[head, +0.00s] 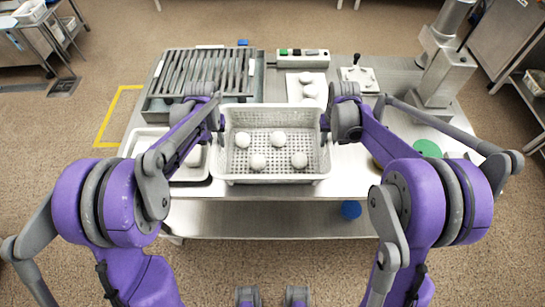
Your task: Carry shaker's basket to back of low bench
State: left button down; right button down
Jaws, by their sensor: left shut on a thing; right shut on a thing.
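A white perforated basket (272,177) with several pale round balls inside is in the middle of the head view, over the front part of the low metal bench (350,165). My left gripper (217,122) is shut on the basket's left side. My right gripper (326,122) is shut on its right side. The basket looks level. I cannot tell whether its bottom touches the bench top. The fingertips are partly hidden by my wrists. I cannot tell for sure which device is the shaker.
A slatted metal unit (205,62) stands at the back left. A shallow tray (140,142) is left, a green disc (427,148) right.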

pick_arm(q)
jog(key=c, duration=0.7)
grip_release()
jog(key=shift+d, duration=0.5)
jog(key=shift+c, duration=0.2)
pick_arm(e)
jog(key=c, duration=0.7)
grip_release()
jog(key=shift+a, duration=0.5)
jog(key=shift+c, duration=0.2)
pick_arm(q)
jog(key=shift+o, duration=0.3)
jog(key=shift+a, duration=0.1)
pick_arm(e)
jog(key=shift+o, duration=0.3)
jog(key=shift+d, duration=0.1)
pick_arm(q)
jog(key=shift+a, duration=0.1)
pick_arm(e)
jog(key=shift+d, duration=0.1)
jog(key=shift+r, duration=0.25)
pick_arm(q)
notch_tip(320, 180, up, 12)
jog(key=shift+s, duration=0.4)
pick_arm(e)
notch_tip(320, 180, up, 12)
jog(key=shift+s+f, duration=0.25)
jog(key=shift+s, duration=0.2)
